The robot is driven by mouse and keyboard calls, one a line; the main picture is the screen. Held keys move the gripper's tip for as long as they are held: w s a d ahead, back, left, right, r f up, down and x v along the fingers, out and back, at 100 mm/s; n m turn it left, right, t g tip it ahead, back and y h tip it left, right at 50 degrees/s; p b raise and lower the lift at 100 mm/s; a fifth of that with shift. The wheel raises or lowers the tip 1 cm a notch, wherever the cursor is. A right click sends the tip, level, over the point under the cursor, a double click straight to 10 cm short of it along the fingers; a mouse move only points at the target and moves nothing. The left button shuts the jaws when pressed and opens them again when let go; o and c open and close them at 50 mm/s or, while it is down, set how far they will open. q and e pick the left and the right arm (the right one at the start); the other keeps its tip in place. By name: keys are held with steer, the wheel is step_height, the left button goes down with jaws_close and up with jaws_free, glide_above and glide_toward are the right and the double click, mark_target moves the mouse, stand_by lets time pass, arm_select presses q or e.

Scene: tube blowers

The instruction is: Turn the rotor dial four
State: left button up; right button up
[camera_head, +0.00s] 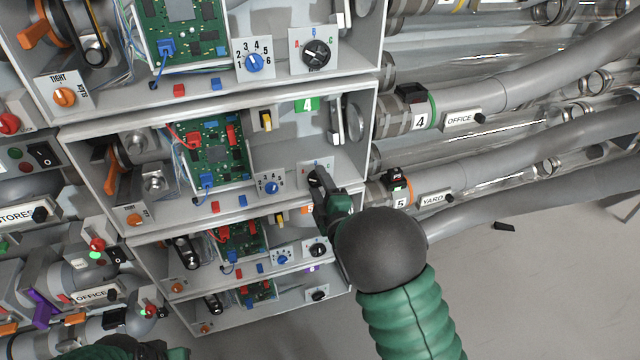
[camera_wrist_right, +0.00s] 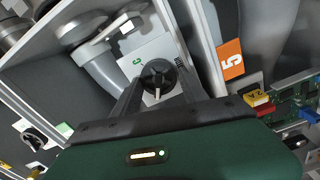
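The black rotor dial (camera_wrist_right: 157,78) sits on a white plate in the right wrist view, its pale pointer line visible. In the head view this dial is mostly hidden by my right gripper (camera_head: 319,184), at the right end of the box with the green 4 label (camera_head: 307,104). In the wrist view the right gripper's fingers (camera_wrist_right: 158,92) are apart, one on each side of the dial. I cannot tell whether they touch it. Part of my left arm (camera_head: 120,348) shows at the bottom left; its fingers are not clear.
A blue dial (camera_head: 272,187) and a green circuit board (camera_head: 215,155) are left of the gripper in the same box. Similar boxes lie above and below. Grey tubes marked OFFICE (camera_head: 460,118) and YARD (camera_head: 434,198) run to the right.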

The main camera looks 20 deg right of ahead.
steer(key=o, duration=0.4)
steer(key=shift+a, duration=0.15)
steer(key=shift+c, duration=0.2)
steer(key=shift+f, duration=0.1)
steer(key=shift+s, duration=0.1)
